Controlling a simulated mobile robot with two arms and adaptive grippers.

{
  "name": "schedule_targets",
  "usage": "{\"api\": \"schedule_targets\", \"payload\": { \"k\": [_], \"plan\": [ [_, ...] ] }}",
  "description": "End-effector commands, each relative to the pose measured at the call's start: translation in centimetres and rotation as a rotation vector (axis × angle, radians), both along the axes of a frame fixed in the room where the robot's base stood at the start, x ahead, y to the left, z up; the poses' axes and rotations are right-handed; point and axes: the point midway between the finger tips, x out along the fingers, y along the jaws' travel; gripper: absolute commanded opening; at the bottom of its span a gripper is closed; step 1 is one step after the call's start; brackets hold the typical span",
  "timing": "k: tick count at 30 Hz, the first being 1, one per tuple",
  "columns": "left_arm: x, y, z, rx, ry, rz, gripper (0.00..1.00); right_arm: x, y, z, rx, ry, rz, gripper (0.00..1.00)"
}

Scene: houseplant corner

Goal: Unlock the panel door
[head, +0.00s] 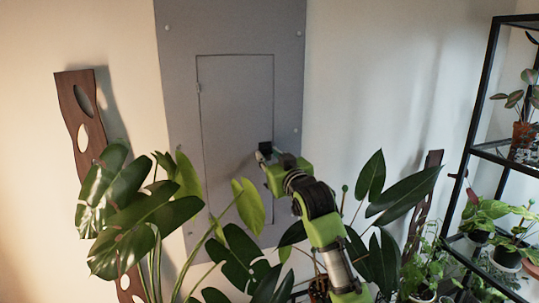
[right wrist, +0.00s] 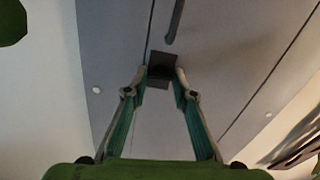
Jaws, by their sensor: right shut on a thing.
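The grey panel door (head: 235,110) is flat in its grey wall panel (head: 180,50) and looks closed. A small dark block, seemingly the lock or latch (head: 264,147), is at the door's right edge. In the right wrist view this dark block (right wrist: 160,58) lies between my fingertips. My right gripper (right wrist: 160,74) is shut on it, with a green-lined finger on each side. In the head view my right gripper (head: 267,158) reaches up to it from the lower right and partly hides it. A dark bar (right wrist: 175,20) shows beyond the block. My left gripper is not seen.
Large-leaved plants (head: 150,215) stand in front of the panel at lower left, and more leaves (head: 385,195) surround my right arm. A black shelf (head: 484,95) with potted plants is at right. A dark wooden board (head: 72,105) leans at left.

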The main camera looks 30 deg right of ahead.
Motion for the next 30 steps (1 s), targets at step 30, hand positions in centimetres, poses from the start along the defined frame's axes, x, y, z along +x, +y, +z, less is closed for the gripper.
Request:
{"api": "schedule_targets", "payload": {
  "k": [30],
  "plan": [
    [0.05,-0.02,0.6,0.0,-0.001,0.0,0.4,0.01,0.01,-0.06,0.154,-0.036,0.0,0.42]
  ]
}}
